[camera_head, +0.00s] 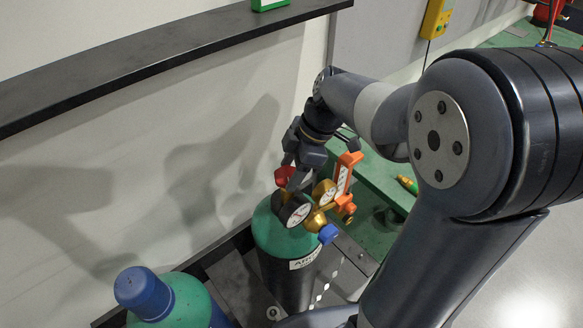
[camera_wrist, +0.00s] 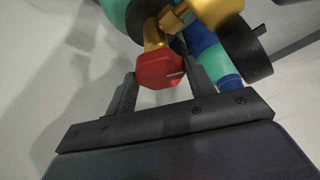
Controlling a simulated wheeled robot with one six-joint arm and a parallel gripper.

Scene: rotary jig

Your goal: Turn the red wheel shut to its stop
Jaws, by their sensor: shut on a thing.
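The red wheel (camera_wrist: 158,68) sits between the two fingers of my gripper (camera_wrist: 163,82) in the wrist view, with a finger at each side of it. A light mark shows on its face, and a brass stem (camera_wrist: 154,34) runs behind it. In the head view the red wheel (camera_head: 284,176) shows partly beside my gripper (camera_head: 289,183), at the top of a cylinder with a green shoulder (camera_head: 272,234). My gripper is shut on the wheel. Its fingers partly hide the wheel in the head view.
Round gauges (camera_head: 295,212) and a blue knob (camera_head: 328,234) crowd the valve. An orange-framed meter (camera_head: 343,178) stands close on the right. A blue-capped cylinder (camera_head: 145,292) stands at front left. A dark shelf (camera_head: 150,66) runs along the wall. A green bench (camera_head: 380,180) lies behind.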

